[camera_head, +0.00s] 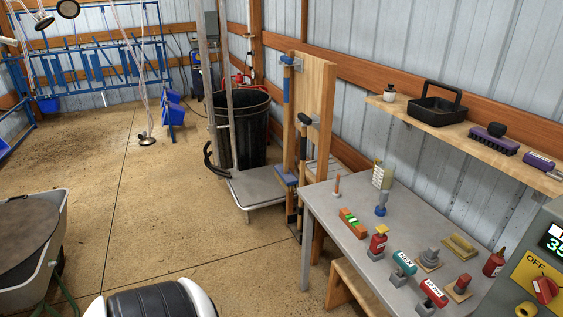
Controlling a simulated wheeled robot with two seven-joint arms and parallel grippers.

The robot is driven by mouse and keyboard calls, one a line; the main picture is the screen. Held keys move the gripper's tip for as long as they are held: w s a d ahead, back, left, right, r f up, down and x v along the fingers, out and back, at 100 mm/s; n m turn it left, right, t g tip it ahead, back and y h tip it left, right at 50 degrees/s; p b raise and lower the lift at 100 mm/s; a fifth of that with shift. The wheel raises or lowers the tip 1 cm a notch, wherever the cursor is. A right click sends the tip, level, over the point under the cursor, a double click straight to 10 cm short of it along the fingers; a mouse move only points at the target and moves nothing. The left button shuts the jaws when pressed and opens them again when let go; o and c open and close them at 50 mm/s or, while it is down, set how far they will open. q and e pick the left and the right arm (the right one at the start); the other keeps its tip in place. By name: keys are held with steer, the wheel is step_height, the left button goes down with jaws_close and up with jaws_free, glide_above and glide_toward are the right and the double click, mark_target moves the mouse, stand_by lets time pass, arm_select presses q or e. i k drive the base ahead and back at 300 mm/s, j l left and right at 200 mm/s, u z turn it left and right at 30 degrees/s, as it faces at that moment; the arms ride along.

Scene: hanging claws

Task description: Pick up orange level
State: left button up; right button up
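The orange level (354,223) is a small orange block with green and pale parts on top. It lies on the grey table (325,207), near its left edge. Nothing touches it from above and it is fully in sight. Neither my left nor my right gripper shows in the head view.
More tools crowd the table's front right. A wooden shelf (470,142) hangs above the table's back. Bare floor (200,220) lies left of the table.

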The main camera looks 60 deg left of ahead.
mark_target(357, 228)
steer(key=u, duration=1.25)
steer(key=z, duration=0.45)
steer(key=l+z, duration=0.1)
steer(key=z, duration=0.75)
steer(key=l+z, duration=0.1)
steer(key=z, duration=0.8)
steer(key=l+z, duration=0.1)
steer(key=z, duration=0.3)
steer(key=u, duration=2.7)
steer(key=z, duration=0.35)
steer(key=i+j+z, duration=0.25)
steer(key=z, duration=0.25)
steer(key=i+j+z, duration=0.15)
steer(key=j+z, duration=0.3)
